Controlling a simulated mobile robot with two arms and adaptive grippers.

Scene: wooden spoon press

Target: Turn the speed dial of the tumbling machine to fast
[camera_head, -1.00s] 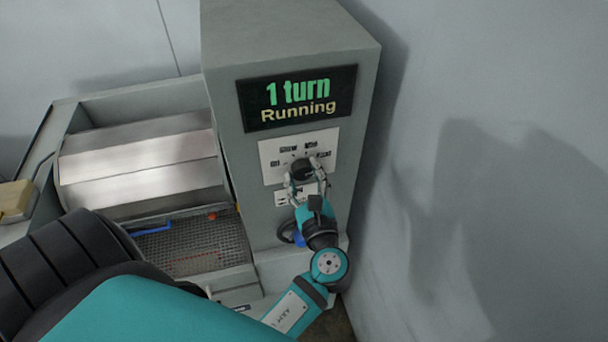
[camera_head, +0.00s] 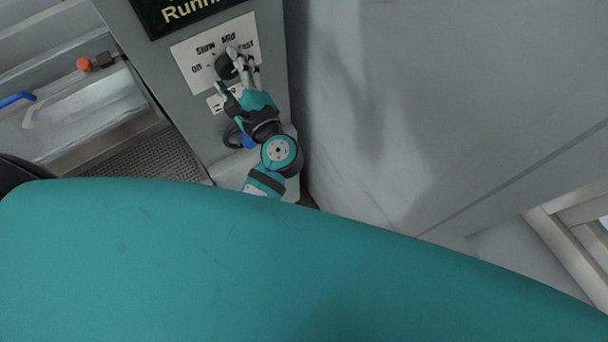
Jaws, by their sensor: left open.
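The speed dial (camera_head: 227,66) is a black knob on a white label plate (camera_head: 198,60) on the grey front of the tumbling machine (camera_head: 180,105). The plate reads Off, Slow, Mid and Fast, the last partly covered by a finger. My left gripper (camera_head: 240,74) is open at the dial, with its pale fingers over and beside the knob. The fingers hide part of the knob, and I cannot tell where it points or whether they touch it. My right gripper is not in view.
The display (camera_head: 185,12) above is cut off, showing part of "Running". A black ring-shaped part (camera_head: 233,137) sits below the dial. A mesh tray (camera_head: 150,160) lies to the left. The grey wall (camera_head: 400,110) stands close on the right.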

